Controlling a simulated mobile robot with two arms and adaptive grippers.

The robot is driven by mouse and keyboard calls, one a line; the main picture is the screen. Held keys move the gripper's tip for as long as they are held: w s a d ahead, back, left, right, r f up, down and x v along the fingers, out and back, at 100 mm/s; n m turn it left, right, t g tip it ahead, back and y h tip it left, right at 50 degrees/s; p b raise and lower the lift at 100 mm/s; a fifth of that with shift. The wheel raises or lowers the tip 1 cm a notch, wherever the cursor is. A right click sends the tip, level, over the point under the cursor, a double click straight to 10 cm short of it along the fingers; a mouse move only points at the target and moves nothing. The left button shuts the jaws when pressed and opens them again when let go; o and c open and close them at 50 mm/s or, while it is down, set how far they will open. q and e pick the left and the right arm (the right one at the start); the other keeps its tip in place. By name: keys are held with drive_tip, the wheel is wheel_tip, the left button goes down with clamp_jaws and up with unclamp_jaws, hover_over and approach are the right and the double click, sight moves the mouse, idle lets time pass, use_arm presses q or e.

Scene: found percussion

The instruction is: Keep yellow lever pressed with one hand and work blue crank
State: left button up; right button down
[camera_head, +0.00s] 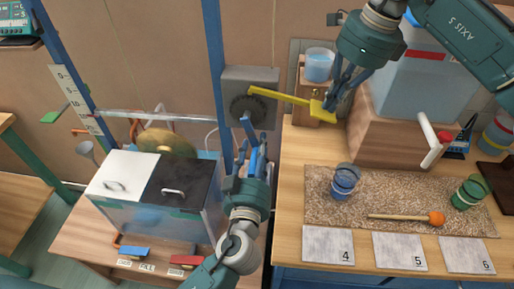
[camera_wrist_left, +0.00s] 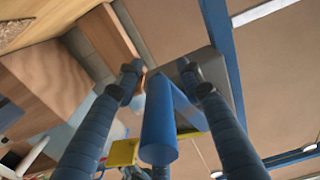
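The yellow lever (camera_head: 282,97) sticks out from a grey wall box (camera_head: 262,76) and ends in a flat yellow pad at its right. My right gripper (camera_head: 332,103) is at this pad, fingertips close together on or just over it; contact and finger gap are unclear. The blue crank (camera_head: 253,160) stands in front of the box, below the lever. My left gripper (camera_head: 250,150) has one finger on each side of the crank's handle. In the left wrist view, the blue handle (camera_wrist_left: 160,125) lies between the fingers, with a small gap showing. The yellow pad (camera_wrist_left: 123,153) also shows there.
A glass tank with a white and a black lid (camera_head: 130,170) stands at left. The table at right holds a speckled mat (camera_head: 400,190), a blue cup (camera_head: 345,180), a green cup (camera_head: 470,192) and an orange-headed mallet (camera_head: 400,217). A blue post (camera_head: 215,70) stands left of the crank.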

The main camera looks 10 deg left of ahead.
use_arm(q)
drive_tip(key=shift+w, duration=0.1)
clamp_jaws()
drive_tip(key=shift+a+f+m, duration=0.3)
drive_tip(key=shift+a+m, duration=0.4)
drive_tip(key=shift+m, duration=0.1)
unclamp_jaws()
drive_tip(key=s, duration=1.2)
